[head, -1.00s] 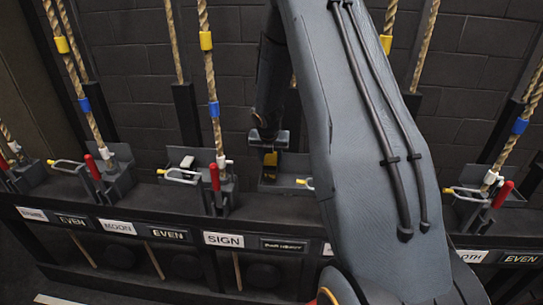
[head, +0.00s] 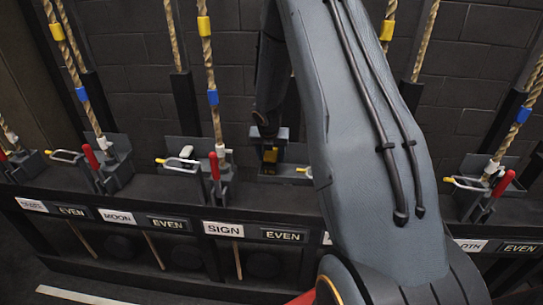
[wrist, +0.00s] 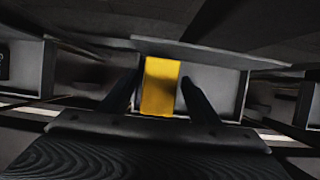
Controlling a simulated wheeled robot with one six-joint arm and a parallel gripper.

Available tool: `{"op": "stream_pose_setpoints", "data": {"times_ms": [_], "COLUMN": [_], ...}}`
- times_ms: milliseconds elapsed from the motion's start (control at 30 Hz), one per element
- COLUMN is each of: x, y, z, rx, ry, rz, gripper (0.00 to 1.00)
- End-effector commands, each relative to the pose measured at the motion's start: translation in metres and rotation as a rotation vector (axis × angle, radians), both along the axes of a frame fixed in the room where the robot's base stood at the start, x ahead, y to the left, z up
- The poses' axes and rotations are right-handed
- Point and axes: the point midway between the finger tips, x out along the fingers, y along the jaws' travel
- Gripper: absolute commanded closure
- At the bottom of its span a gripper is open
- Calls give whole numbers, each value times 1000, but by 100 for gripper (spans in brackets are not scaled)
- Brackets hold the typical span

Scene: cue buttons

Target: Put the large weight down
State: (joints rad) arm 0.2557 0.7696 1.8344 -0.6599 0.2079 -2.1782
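The large weight appears as a yellow block (wrist: 160,88) in the middle of the wrist view. My gripper (wrist: 162,85) has one dark finger on each side of it, with the fingertips at its edges. Behind and beside the block is a grey open-topped tray (wrist: 222,88). I cannot tell whether the block's underside touches the tray floor. In the head view the yellow block (head: 270,155) shows small below my gripper (head: 268,135), just left of my arm, at the tray on the ledge. My arm hides part of that station.
Ropes with yellow and blue bands hang along the dark block wall. A pale block (head: 186,151) sits in the tray left of mine. Labels (head: 222,228) line the ledge front.

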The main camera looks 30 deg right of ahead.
Motion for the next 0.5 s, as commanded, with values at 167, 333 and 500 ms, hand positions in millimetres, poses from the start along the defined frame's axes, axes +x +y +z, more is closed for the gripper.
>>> {"op": "stream_pose_setpoints", "data": {"times_ms": [167, 333, 500], "x": [0, -5, -16], "y": [0, 4, 12], "z": [3, 21, 54], "rx": [0, -1, 0], "ry": [0, -3, -5], "rz": [-1, 0, 0], "gripper": [44, 44, 44]}}
